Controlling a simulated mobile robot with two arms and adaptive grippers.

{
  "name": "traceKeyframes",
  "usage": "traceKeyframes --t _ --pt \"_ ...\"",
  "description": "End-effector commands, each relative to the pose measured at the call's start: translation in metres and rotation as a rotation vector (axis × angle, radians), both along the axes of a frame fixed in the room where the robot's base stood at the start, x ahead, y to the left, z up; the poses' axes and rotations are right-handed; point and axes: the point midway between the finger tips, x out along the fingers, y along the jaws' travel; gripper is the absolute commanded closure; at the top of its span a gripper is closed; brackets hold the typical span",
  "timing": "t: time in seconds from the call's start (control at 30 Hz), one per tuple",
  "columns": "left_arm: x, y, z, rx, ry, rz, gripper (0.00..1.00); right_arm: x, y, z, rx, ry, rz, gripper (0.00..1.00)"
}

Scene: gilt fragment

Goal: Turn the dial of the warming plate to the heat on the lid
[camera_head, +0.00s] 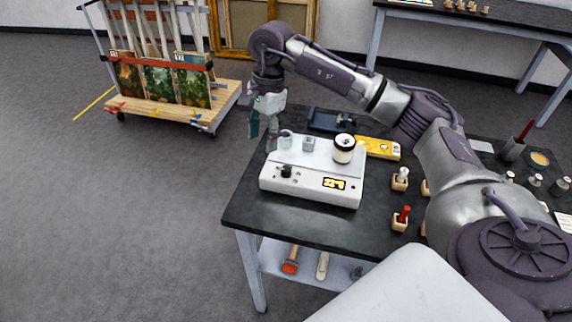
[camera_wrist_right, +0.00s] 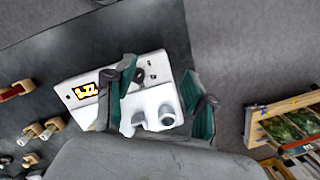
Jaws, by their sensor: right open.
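The white warming plate (camera_head: 312,194) sits on the dark table near its left edge. Its black dial (camera_head: 286,171) is at the left of the front, with a lit yellow display (camera_head: 334,184) to the right, too small to read surely. A small jar (camera_head: 343,156) with a black-rimmed pale lid (camera_head: 345,141) stands on the plate; the mark on the lid is not legible. My right gripper (camera_head: 262,128) is open and empty, above the plate's back left corner, apart from the dial. In the right wrist view its teal fingers (camera_wrist_right: 162,97) straddle part of the plate (camera_wrist_right: 153,67). My left gripper is not seen.
A grey cup (camera_head: 285,141) and a small block (camera_head: 308,144) stand on the plate's back. Wooden holders with a white-handled tool (camera_head: 403,174) and a red-handled one (camera_head: 403,214) are to the right.

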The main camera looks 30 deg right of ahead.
Motion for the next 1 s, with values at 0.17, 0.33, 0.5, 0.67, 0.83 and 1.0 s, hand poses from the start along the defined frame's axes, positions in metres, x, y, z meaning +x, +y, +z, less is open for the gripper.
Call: traceKeyframes --t 0.17,0.33,0.5,0.67,0.83,1.0 --pt "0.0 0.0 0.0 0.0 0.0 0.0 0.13 -0.005 -0.052 0.019 -0.167 0.046 -0.017 0.45" --pt "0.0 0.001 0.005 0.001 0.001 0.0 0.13 -0.008 -0.056 0.006 -0.179 0.056 -0.016 0.45" --pt "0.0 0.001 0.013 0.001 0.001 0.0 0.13 -0.011 -0.055 -0.027 -0.178 0.057 -0.016 0.45" --pt "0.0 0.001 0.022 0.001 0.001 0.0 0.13 -0.013 -0.055 -0.061 -0.178 0.057 -0.017 0.45" --pt "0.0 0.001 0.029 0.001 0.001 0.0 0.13 -0.015 -0.055 -0.092 -0.175 0.055 -0.016 0.45" --pt "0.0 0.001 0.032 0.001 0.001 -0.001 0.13 -0.015 -0.055 -0.111 -0.175 0.053 -0.017 0.45"
